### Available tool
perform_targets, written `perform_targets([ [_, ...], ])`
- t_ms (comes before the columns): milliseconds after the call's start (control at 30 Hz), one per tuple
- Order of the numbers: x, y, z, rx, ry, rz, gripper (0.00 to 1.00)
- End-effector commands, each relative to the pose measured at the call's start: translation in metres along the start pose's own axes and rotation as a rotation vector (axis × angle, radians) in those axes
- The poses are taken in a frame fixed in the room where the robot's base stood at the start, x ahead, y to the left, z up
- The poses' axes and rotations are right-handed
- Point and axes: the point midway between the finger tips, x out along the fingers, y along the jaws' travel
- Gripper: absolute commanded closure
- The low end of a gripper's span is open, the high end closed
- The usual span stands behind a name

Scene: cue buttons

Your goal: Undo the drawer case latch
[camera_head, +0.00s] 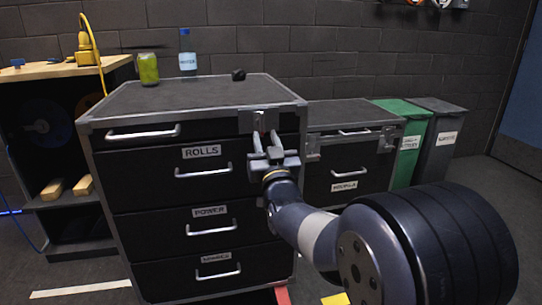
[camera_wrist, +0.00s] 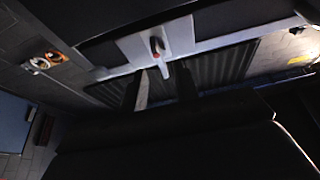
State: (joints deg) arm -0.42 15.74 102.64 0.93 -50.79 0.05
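The black drawer case (camera_head: 190,98) has grey metal edges and several handled drawers, with labels such as ROLLS and POWER. Its latch (camera_head: 265,119) is a grey plate at the upper right of its front, partly covered by my gripper in the head view. In the wrist view the latch (camera_wrist: 157,47) shows a small red part and a pale lever below it. My gripper (camera_head: 266,142) is just below and in front of the latch, its two fingers apart. In the wrist view the gripper (camera_wrist: 160,82) has a gap between its fingers, below the lever. I cannot tell whether a finger touches it.
A green can (camera_head: 148,69), a blue bottle (camera_head: 188,52) and a small dark object (camera_head: 238,75) stand on the case top. A lower case (camera_head: 345,116) and green (camera_head: 410,150) and grey bins (camera_head: 440,140) stand to the right. A workbench (camera_head: 55,70) stands left.

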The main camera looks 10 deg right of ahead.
Motion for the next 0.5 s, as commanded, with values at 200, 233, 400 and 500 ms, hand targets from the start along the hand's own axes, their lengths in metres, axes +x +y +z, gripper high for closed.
perform_targets([
  [200,-0.038,0.0,-0.001,0.001,-0.002,0.0,0.71],
  [233,-0.042,0.0,-0.001,0.001,-0.002,0.0,0.71],
  [400,-0.06,0.0,0.0,0.001,-0.001,0.0,0.71],
  [500,-0.064,0.0,0.0,0.001,-0.001,0.0,0.71],
])
